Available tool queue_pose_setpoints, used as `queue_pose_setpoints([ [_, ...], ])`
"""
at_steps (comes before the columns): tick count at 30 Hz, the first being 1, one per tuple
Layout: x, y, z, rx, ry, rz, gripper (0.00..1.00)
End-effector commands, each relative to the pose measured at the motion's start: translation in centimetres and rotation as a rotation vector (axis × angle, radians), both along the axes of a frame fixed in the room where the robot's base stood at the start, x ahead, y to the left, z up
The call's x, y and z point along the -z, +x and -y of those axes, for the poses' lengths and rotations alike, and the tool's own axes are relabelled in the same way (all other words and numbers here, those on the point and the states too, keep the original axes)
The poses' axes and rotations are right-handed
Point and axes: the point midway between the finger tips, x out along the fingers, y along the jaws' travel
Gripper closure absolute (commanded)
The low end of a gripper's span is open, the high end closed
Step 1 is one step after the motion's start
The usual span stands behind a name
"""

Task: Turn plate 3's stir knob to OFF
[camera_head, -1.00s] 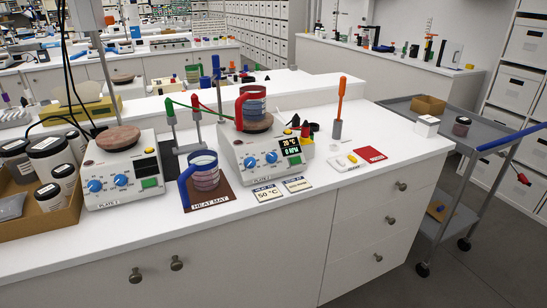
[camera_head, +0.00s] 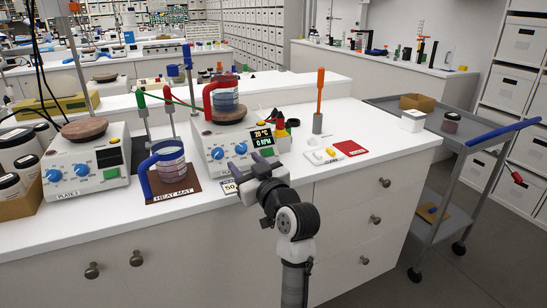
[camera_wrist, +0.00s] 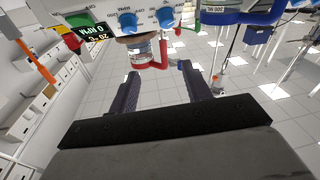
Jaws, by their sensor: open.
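The right hotplate (camera_head: 232,143) has two blue knobs on its front, a left knob (camera_head: 217,153) and a right knob (camera_head: 241,148). Its display (camera_head: 262,137) reads 20 °C and 0 RPM. Its plate label is not readable. A red-handled beaker (camera_head: 224,98) stands on its top. In the wrist view, upside down, the two knobs (camera_wrist: 127,23) (camera_wrist: 166,16) show beyond the fingertips. My gripper (camera_head: 250,178) is open and empty, in front of this hotplate by the counter's front edge. It also shows in the wrist view (camera_wrist: 160,75). It touches neither knob.
A blue-handled beaker (camera_head: 169,165) stands on the heat mat (camera_head: 172,191) between the hotplates. Cards lie near my gripper. An orange-handled tool (camera_head: 319,100) stands at right.

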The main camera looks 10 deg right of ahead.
Motion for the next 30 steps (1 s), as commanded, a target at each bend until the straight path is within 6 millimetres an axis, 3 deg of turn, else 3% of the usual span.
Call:
queue_pose_setpoints([
  [1, 1.2, 0.0, 1.8, 0.011, -0.004, -0.029, 0.51],
  [3, 2.2, -0.1, 3.2, 0.014, -0.01, -0.058, 0.51],
  [7, 2.7, 0.2, 3.9, 0.013, -0.013, -0.077, 0.51],
  [11, 2.5, 1.6, 3.3, 0.011, -0.012, -0.079, 0.51],
  [24, 2.4, 9.8, -0.4, 0.013, -0.013, -0.077, 0.51],
  [30, 2.5, 11.9, -1.3, 0.013, -0.012, -0.075, 0.51],
])
